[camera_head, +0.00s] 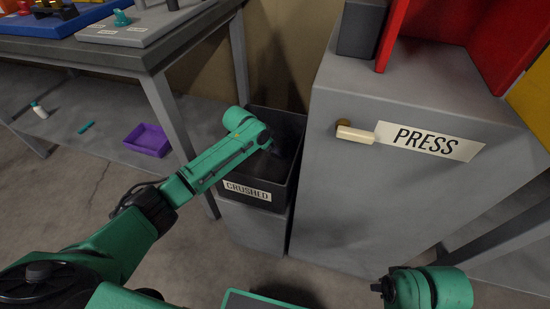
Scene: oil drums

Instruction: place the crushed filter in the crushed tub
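The crushed tub (263,196) is a dark open bin with a CRUSHED label on its front, standing on a grey block beside the press. My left arm reaches in from the left, and its green end is over the tub. My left gripper (278,149) is a dark shape inside the tub's opening, mostly hidden by shadow and the arm. I cannot make out its fingers. I cannot make out the crushed filter. My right gripper (384,288) shows only as a small dark part at the bottom right, beside a green link. Its fingers are not clear.
The grey press cabinet (390,190) with a PRESS label and a pale handle (355,134) stands right of the tub. A grey table (85,55) is at the left. Its lower shelf holds a purple tray (147,140) and a white bottle (39,110).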

